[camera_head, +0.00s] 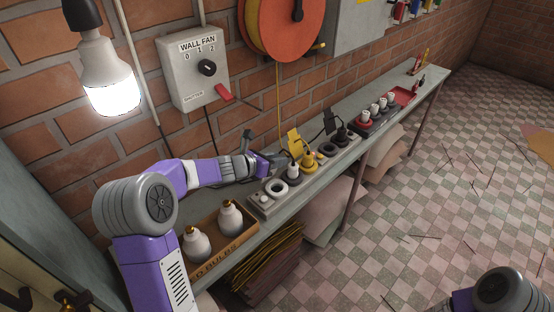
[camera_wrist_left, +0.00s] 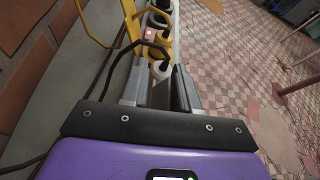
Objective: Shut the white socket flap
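The socket strip (camera_head: 262,205) lies on the narrow bench along the brick wall. A white ring-shaped socket (camera_head: 277,188) is at its near end, with a white plug-like piece (camera_head: 293,171) just beyond. I cannot make out the white flap; my left gripper covers the wall side there. My left gripper (camera_head: 277,162) is low beside the near part of the strip. In the left wrist view its two grey fingers (camera_wrist_left: 160,88) are apart, with a white round piece (camera_wrist_left: 160,69) just past the tips. My right gripper is out of view.
A yellow flap (camera_head: 295,143) and a black flap (camera_head: 329,122) stand raised farther along. A bulb box (camera_head: 225,245) is at the near end and a red tray (camera_head: 404,95) at the far end. A switch box (camera_head: 195,68) hangs on the wall above.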

